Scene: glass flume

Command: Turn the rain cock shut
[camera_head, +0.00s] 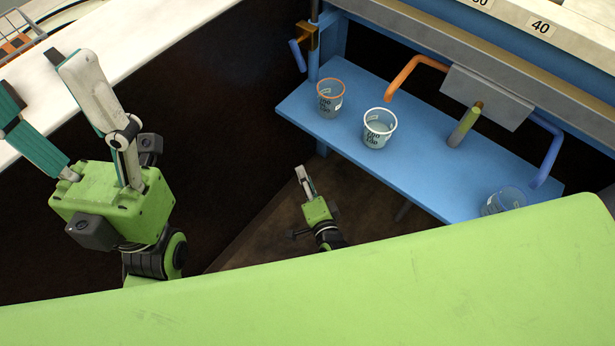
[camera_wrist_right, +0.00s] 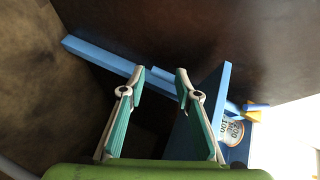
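The brass cock (camera_head: 307,36), which I take for the rain cock, sits on a thin upright pipe at the top of the head view. Its blue lever (camera_head: 297,55) hangs beside it. A small yellow piece (camera_wrist_right: 256,112) with blue beside it in the right wrist view may be the same cock. My right gripper (camera_head: 303,172) is below and apart from the cock, beside the blue shelf. In its wrist view the fingers (camera_wrist_right: 160,72) are spread with nothing between them. My left gripper (camera_head: 36,74), large at the left, is open and empty near the white counter.
The blue shelf (camera_head: 428,180) holds an orange-rimmed cup (camera_head: 330,98), a white-rimmed cup (camera_head: 378,128) and a blue cup (camera_head: 504,200). An orange pipe (camera_head: 415,66), a green-tipped lever (camera_head: 465,127) and a blue pipe (camera_head: 548,150) stand above it. A white counter (camera_head: 120,45) runs along the left.

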